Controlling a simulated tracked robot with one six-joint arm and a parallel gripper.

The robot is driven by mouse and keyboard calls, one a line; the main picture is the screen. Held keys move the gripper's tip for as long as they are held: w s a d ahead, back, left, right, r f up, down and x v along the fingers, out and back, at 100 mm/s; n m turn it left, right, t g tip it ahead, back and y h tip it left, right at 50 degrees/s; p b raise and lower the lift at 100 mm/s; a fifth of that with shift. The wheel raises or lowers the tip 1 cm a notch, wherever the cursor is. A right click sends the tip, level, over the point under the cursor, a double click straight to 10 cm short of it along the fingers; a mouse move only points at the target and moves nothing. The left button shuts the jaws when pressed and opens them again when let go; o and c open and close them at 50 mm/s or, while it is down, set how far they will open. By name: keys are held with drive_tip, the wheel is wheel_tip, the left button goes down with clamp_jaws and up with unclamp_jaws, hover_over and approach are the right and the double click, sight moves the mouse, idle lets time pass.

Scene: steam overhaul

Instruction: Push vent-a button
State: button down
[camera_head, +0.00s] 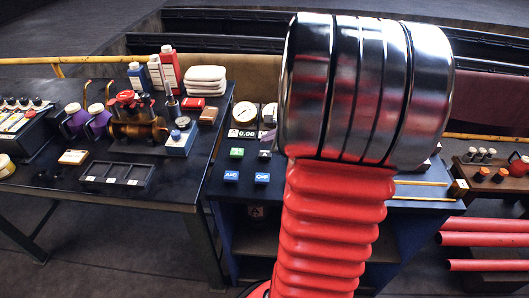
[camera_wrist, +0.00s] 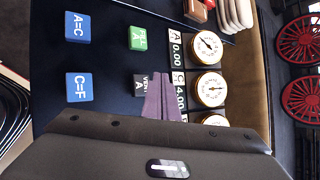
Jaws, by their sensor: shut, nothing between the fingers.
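The vent-a button (camera_wrist: 139,84) is a small dark block with white lettering ending in A, on the dark panel in the wrist view. In the head view, the dark button (camera_head: 265,154) sits just left of my arm. My gripper (camera_wrist: 160,78) is shut and empty, with its purple-grey fingers pointing at the panel. In the wrist view the fingers lie just beside the vent-a button and overlap its right edge. I cannot tell whether they touch it. In the head view my arm hides most of the gripper.
Close by are a green button (camera_wrist: 137,38), a blue A=C button (camera_wrist: 77,27) and a blue C=F button (camera_wrist: 78,87). Round gauges (camera_wrist: 207,47) stand beside the buttons. A table at left holds a brass valve (camera_head: 137,128), a black tray (camera_head: 115,178) and bottles (camera_head: 170,68).

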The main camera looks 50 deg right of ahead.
sight(267, 157)
wheel_tip(267, 157, up, 3)
drive_tip(key=shift+r, duration=0.15)
idle(0.3)
drive_tip(key=shift+a, duration=0.1)
idle(0.8)
drive_tip(key=shift+s+a+f+n, duration=0.2)
drive_tip(key=shift+a+n, duration=0.1)
drive_tip(key=shift+n, duration=0.4)
drive_tip(key=s+a+r+n+g, duration=0.1)
drive_tip(key=s+a+r+n, duration=0.1)
drive_tip(key=a+n, duration=0.7)
drive_tip(key=s+a+r+n+g+y, duration=0.1)
drive_tip(key=s+a+r+n, duration=0.2)
drive_tip(key=a+n, duration=0.6)
drive_tip(key=s+a+r+n+g, duration=0.1)
drive_tip(key=s+a+n, duration=0.5)
drive_tip(key=a, duration=1.1)
drive_tip(key=r+n, duration=0.1)
drive_tip(key=n, duration=0.2)
drive_tip(key=shift+s+r+n+y, duration=0.15)
drive_tip(key=shift+r+n+y, duration=0.15)
drive_tip(key=shift+r, duration=0.1)
